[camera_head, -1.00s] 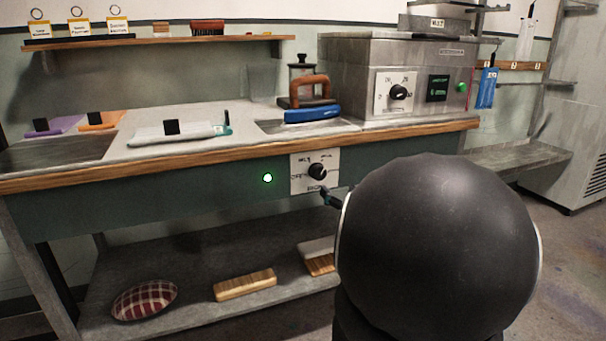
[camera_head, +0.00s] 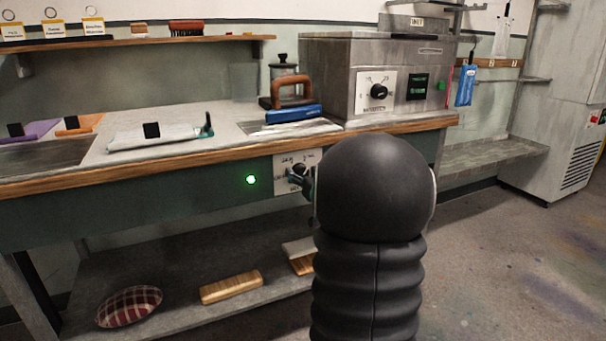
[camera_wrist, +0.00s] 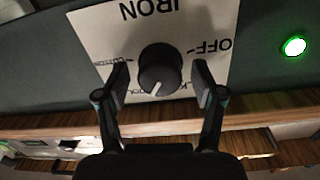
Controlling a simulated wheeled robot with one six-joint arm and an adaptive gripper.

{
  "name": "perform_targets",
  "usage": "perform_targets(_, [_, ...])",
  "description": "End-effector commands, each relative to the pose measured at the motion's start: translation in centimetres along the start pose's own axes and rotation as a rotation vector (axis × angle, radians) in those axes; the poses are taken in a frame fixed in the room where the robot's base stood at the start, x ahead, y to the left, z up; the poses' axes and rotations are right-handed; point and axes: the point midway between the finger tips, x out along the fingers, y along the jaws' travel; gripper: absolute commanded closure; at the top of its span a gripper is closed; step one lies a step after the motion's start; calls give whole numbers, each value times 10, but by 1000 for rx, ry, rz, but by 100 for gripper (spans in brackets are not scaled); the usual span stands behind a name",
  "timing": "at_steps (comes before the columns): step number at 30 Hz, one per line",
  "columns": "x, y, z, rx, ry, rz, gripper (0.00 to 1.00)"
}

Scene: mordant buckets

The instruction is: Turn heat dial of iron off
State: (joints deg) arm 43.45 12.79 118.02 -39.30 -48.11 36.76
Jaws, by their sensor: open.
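The iron's heat dial (camera_wrist: 160,68) is a round black knob on a white panel (camera_wrist: 105,38) marked IRON, upside down in the wrist view. Its white pointer line aims down and slightly left there, away from the OFF mark at right. My gripper (camera_wrist: 160,84) is open, one finger on each side of the knob; I cannot tell whether they touch it. In the head view my gripper (camera_head: 303,180) is at the panel (camera_head: 285,163) and mostly hides the dial. A green light (camera_head: 251,180) beside the panel is lit; it also shows in the wrist view (camera_wrist: 294,46).
An iron with a brown handle (camera_head: 292,90) stands on the worktop above the panel, by a blue item (camera_head: 293,114). A metal heater box with its own dial (camera_head: 379,91) stands to its right. The wooden worktop edge (camera_head: 150,170) runs above the panel; a shelf lies below.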

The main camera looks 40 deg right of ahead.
Motion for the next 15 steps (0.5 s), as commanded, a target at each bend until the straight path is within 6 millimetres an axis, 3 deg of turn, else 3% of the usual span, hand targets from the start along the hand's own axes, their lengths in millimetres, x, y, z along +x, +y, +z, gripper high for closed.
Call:
perform_targets(4, [0, 0, 0, 0, 0, 0, 32])
perform_targets(11, [0, 0, 0, 0, 0, 0, 90])
perform_targets(15, [0, 0, 0, -2, 1, 0, 92])
